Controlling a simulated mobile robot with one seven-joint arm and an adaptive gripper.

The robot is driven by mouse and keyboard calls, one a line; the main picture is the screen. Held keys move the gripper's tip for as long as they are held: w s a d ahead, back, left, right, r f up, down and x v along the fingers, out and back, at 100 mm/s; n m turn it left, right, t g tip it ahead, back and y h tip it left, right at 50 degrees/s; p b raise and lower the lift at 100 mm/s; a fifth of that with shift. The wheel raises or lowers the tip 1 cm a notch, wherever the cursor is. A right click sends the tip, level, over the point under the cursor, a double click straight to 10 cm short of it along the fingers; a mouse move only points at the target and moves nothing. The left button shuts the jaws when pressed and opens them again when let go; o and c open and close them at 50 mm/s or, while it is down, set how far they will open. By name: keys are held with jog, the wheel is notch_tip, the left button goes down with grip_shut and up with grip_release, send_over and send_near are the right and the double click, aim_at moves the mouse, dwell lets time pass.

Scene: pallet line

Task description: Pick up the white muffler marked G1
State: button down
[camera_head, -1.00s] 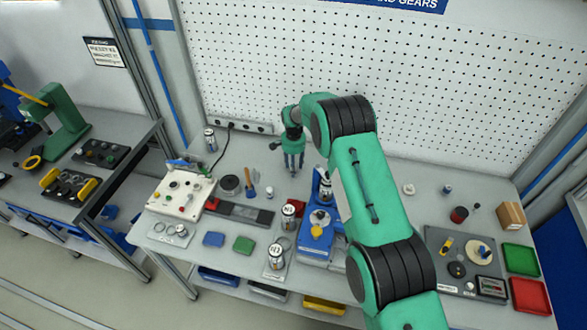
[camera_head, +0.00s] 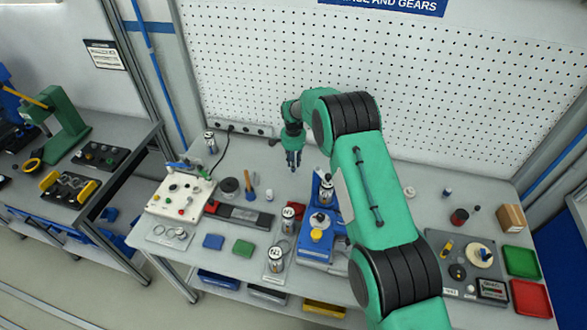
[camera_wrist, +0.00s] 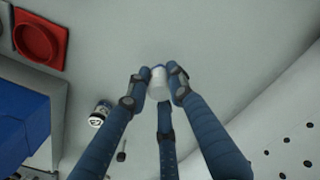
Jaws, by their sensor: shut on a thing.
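A small white cylinder, the white muffler (camera_wrist: 157,85), is between the fingertips of my gripper (camera_wrist: 158,78) in the wrist view. The blue fingers are shut on it from several sides. No G1 mark is readable on it. In the head view my gripper (camera_head: 292,160) points down over the back middle of the bench, left of the blue fixture. The muffler cannot be made out there.
The blue fixture (camera_head: 316,248) stands right of the gripper. Labelled silver cans (camera_head: 275,262) stand nearer the front. A white control box (camera_head: 180,193) is at left. The pegboard (camera_head: 380,90) rises behind the bench. A red holder (camera_wrist: 38,40) shows in the wrist view.

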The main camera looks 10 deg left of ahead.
notch_tip(320, 180, up, 7)
jog(key=shift+f, duration=0.2)
